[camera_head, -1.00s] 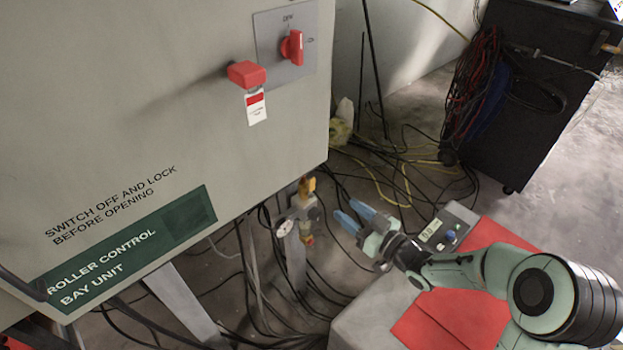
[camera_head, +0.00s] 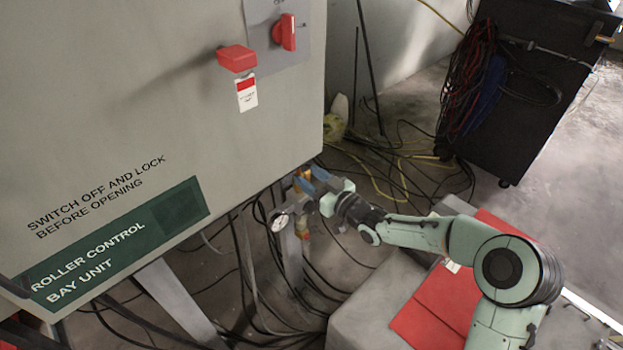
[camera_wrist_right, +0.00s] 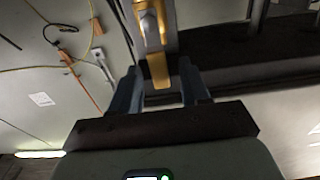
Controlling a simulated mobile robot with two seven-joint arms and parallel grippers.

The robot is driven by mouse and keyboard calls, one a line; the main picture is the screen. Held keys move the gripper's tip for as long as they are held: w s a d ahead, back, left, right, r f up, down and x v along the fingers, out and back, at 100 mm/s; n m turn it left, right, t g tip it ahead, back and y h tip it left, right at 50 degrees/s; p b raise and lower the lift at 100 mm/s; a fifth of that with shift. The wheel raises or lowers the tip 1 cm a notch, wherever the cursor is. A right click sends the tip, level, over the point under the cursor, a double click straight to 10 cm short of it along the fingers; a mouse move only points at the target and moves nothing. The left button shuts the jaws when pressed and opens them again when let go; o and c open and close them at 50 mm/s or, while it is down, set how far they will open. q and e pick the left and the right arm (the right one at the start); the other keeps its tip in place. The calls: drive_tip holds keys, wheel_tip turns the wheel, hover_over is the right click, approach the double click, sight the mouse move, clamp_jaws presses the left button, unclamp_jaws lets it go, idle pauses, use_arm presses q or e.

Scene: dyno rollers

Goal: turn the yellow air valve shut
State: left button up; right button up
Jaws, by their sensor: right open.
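The yellow air valve (camera_head: 305,174) is just below the bottom right corner of the grey cabinet, by a round white-faced gauge (camera_head: 280,222). My right gripper (camera_head: 311,180) is at the valve, its blue fingers partly hiding it. In the right wrist view the yellow handle (camera_wrist_right: 159,70) reaches down into the gap between the two fingers (camera_wrist_right: 160,80). The fingers are open, with a gap showing on each side of the handle. I cannot tell whether either finger touches it. My left gripper is not in view.
The grey cabinet (camera_head: 130,110) fills the left, bearing a red rotary switch (camera_head: 284,32) and a red block (camera_head: 237,57) with a hanging tag (camera_head: 247,95). Loose cables (camera_head: 400,175) lie below and behind. A grey box (camera_head: 372,305) with a red sheet (camera_head: 435,305) stands under my arm.

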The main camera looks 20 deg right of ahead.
clamp_jaws()
drive_tip(key=shift+d+m+p, duration=0.15)
drive_tip(key=shift+m+p, duration=0.15)
drive_tip(key=shift+p, duration=0.3)
use_arm(q)
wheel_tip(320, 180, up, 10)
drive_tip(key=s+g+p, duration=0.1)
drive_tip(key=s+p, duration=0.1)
drive_tip(key=p, duration=0.7)
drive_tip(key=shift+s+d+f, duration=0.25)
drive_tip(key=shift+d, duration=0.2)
use_arm(e)
drive_tip(key=w+d+f+m, duration=0.1)
drive_tip(key=d+f+m, duration=0.3)
drive_tip(key=m, duration=1.3)
drive_tip(key=shift+w+d+f, duration=0.35)
drive_tip(key=shift+f, duration=0.4)
drive_tip(key=shift+m, duration=0.3)
unclamp_jaws()
